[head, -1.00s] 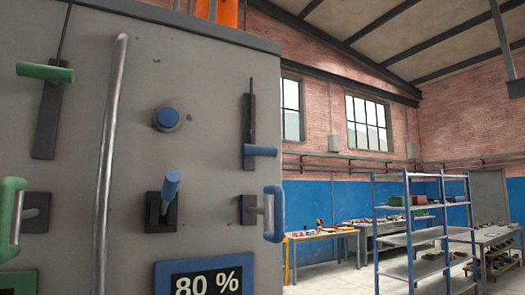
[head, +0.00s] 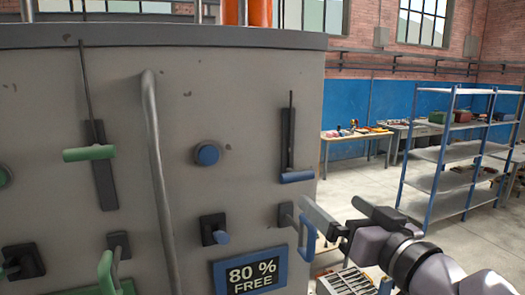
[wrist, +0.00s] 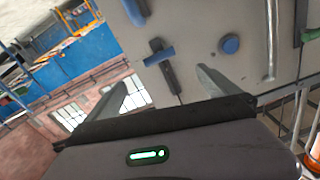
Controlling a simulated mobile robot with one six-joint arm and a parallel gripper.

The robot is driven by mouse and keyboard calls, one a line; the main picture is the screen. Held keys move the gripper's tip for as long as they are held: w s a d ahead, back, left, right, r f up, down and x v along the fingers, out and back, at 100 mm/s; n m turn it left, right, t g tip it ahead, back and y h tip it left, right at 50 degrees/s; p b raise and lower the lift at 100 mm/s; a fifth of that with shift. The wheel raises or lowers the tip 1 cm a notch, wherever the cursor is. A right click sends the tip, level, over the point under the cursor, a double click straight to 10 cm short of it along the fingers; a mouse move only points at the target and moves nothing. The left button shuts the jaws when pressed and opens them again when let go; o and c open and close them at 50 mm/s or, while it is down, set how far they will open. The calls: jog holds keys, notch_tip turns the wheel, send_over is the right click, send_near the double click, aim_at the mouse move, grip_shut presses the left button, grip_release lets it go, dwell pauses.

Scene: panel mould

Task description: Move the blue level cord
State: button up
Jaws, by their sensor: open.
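The blue level cord is a thin dark cord with a blue bar handle (head: 297,176) at its lower end, in front of a dark upright plate on the right part of the grey panel. In the wrist view the blue handle (wrist: 159,56) lies ahead, between the lines of the two fingers. My gripper (head: 330,204) is open and empty, to the right of the handle and a little below it. It also shows in the wrist view (wrist: 162,76), with the handle beyond its fingertips. No touch on the handle shows.
A blue looped handle (head: 306,243) stands out just below my fingers, partly behind them. A blue knob (head: 207,154), a blue-tipped lever (head: 221,238) and the "80 % FREE" sign (head: 250,273) are to the left. A green cord handle (head: 90,153) hangs further left. Blue-framed shelves (head: 440,155) stand behind.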

aim_at(300, 178)
jog(key=x, duration=0.8)
jog(key=p+x, duration=0.1)
jog(key=x, duration=0.7)
jog(key=shift+w+f, duration=0.2)
jog(key=shift+w, duration=0.2)
jog(key=shift+s, duration=0.1)
